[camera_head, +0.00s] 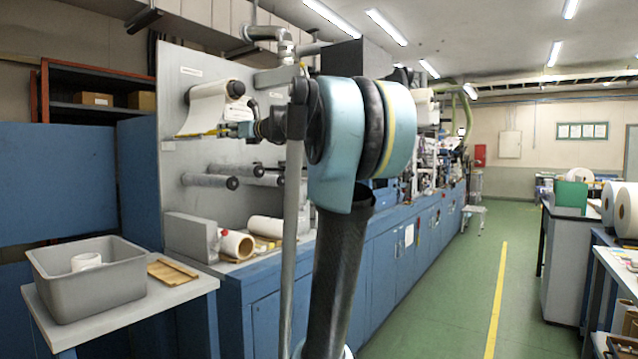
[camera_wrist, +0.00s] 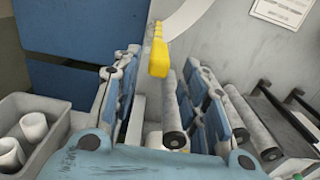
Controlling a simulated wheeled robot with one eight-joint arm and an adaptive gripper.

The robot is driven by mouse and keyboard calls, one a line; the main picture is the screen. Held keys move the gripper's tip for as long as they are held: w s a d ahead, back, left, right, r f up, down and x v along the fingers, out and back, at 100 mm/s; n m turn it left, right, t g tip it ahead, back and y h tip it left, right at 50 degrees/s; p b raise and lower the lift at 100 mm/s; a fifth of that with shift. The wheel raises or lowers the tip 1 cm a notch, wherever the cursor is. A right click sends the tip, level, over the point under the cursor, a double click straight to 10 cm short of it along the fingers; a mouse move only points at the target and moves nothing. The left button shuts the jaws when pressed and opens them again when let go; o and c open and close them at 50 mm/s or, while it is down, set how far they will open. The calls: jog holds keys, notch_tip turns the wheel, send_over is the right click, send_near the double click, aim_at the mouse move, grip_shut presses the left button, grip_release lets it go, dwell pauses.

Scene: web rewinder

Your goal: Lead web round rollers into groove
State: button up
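The white web (camera_head: 203,110) hangs from a roll at the top of the grey machine panel. A yellow strip (camera_head: 211,133) lies along its lower edge; in the wrist view, the yellow strip (camera_wrist: 158,54) shows beyond and between my fingertips. My gripper (camera_head: 232,130) is beside the web's lower end. In the wrist view, my gripper (camera_wrist: 158,75) is open, its fingers spread apart with nothing held. Grey rollers (camera_head: 210,181) stick out of the panel below the web; one roller (camera_wrist: 173,115) shows between my fingers. I cannot make out the groove.
A grey bin (camera_head: 90,290) holding white rolls stands on a side table (camera_head: 150,318) at the left, beside a wooden piece (camera_head: 172,271). A grey block (camera_head: 190,236) and cardboard-cored rolls (camera_head: 238,245) sit on the machine's ledge.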

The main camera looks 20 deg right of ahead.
jog(key=shift+x, duration=2.85)
grip_shut()
